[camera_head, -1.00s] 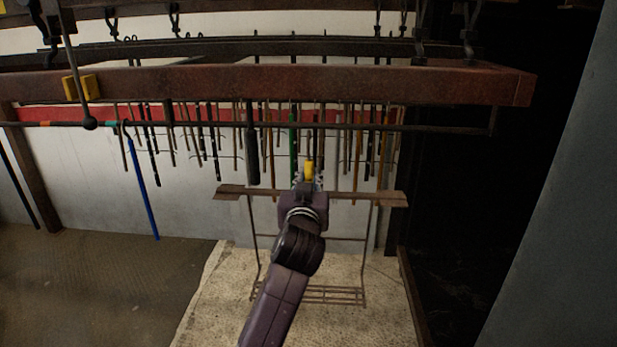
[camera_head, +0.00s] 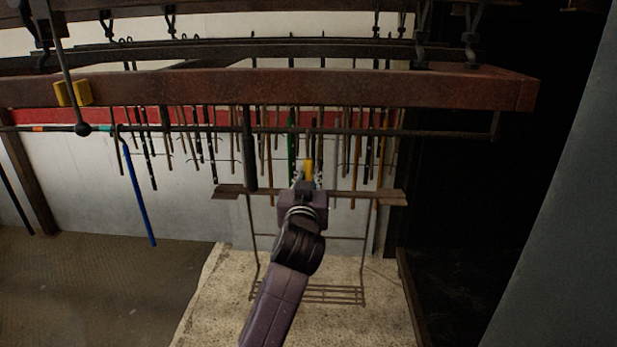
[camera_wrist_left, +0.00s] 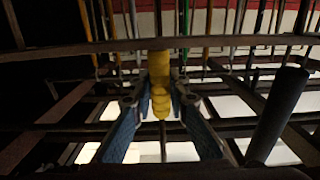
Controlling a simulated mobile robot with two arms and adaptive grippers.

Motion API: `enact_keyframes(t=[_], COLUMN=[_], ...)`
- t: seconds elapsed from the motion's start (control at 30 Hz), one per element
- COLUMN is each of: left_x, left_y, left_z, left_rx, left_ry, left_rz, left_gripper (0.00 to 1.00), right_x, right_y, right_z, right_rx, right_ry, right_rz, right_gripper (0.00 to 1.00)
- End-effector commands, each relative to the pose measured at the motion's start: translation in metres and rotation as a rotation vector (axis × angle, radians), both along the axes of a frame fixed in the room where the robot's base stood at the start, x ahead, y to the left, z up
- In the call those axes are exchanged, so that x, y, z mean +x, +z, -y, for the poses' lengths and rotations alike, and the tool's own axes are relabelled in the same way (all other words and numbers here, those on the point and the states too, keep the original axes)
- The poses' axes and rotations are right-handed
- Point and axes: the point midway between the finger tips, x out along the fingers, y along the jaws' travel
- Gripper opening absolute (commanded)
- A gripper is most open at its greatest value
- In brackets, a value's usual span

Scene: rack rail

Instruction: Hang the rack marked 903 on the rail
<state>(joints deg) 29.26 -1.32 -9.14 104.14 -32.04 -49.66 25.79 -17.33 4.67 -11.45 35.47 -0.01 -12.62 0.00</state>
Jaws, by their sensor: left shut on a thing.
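My left gripper (camera_head: 309,180) is shut on the yellow grip (camera_head: 309,168) at the top of a rack. The gripper (camera_wrist_left: 160,95) and the yellow grip (camera_wrist_left: 160,80) also show in the left wrist view. The rack has a brown crossbar (camera_head: 232,192), thin side wires and a wire grid (camera_head: 335,294) at the bottom. It hangs roughly level. The rail (camera_head: 430,133) is a thin dark bar running across above the grip. I cannot tell whether the rack's top touches the rail. No 903 marking is legible. My right gripper is not in view.
A thick reddish beam (camera_head: 300,88) runs above the rail. A dark upright tube (camera_head: 249,150) is left of the grip. A blue rod (camera_head: 138,190) hangs further left. Several thin rods hang behind. A pale slab (camera_head: 222,290) lies below; dark space is on the right.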

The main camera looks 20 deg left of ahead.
Motion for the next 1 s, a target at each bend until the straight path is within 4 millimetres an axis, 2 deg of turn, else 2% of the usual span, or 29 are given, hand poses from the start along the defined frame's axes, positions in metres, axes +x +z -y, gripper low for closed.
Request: enact_keyframes(t=[0.03, 0.53, 1.0], left_x=[0.000, 0.005, 0.005], left_y=[0.007, 0.028, 0.029], left_z=[0.000, -0.001, -0.001], left_rx=[0.000, 0.000, 0.001], left_ry=[-0.001, -0.002, -0.001], left_rz=[0.005, 0.004, 0.004], left_gripper=[0.00, 0.00, 0.00], right_x=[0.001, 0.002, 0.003], right_y=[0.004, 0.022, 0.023], right_z=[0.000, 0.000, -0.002], right_rx=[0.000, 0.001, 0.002], right_ry=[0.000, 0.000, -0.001], right_rz=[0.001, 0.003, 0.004], right_gripper=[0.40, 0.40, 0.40])
